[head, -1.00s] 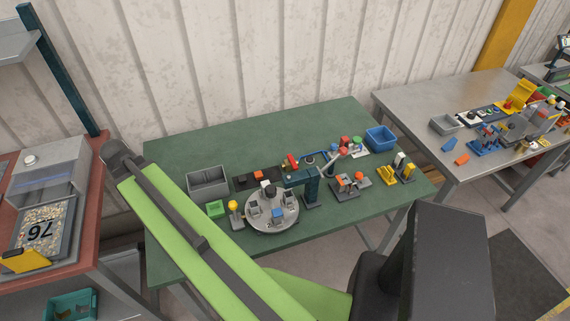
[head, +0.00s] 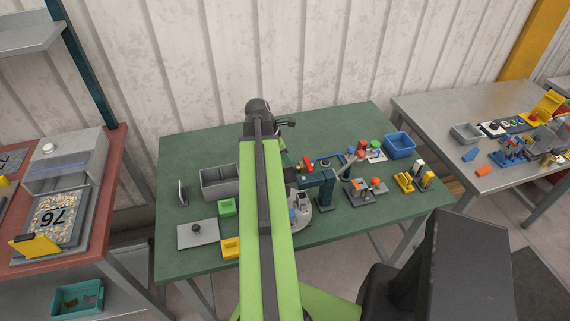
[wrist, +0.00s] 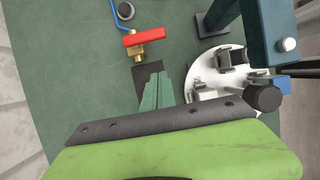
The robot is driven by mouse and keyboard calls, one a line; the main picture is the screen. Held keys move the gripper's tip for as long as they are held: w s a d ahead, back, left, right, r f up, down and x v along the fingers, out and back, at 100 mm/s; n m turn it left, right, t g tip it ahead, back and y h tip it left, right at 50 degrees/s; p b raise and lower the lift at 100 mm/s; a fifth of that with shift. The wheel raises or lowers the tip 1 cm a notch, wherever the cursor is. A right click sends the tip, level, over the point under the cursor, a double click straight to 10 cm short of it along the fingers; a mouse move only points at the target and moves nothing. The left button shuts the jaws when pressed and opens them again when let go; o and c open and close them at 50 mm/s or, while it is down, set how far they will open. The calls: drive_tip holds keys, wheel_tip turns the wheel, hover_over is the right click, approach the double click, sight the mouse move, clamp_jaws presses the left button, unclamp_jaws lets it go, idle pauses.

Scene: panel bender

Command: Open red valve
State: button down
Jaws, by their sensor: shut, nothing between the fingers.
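The red valve is a red lever handle (wrist: 145,37) on a brass body (wrist: 138,55) in the wrist view. The handle lies across the body, which joins a thin blue pipe (wrist: 121,18). In the head view the red handle (head: 307,161) shows just right of my arm, on the green table (head: 330,121). My gripper (wrist: 158,74) shows in the wrist view as slim green fingers held together and empty. Their tips point toward the valve and appear apart from it, below and right of it.
A white turntable with fixtures (wrist: 205,72) and a dark teal post (wrist: 257,25) stand right of my fingers in the wrist view. In the head view a grey bin (head: 219,183) and green box (head: 227,207) are left of my arm. The table's back strip is clear.

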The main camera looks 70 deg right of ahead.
sight(308, 165)
drive_tip(key=b+x, duration=0.3)
drive_tip(key=x, duration=0.2)
drive_tip(key=shift+w+a+f, duration=0.1)
drive_tip(key=shift+w, duration=0.05)
drive_tip(key=s+d, duration=0.2)
drive_tip(key=shift+s+d, duration=0.1)
drive_tip(key=shift+s, duration=0.2)
drive_tip(key=shift+s+d, duration=0.3)
drive_tip(key=shift+s, duration=0.1)
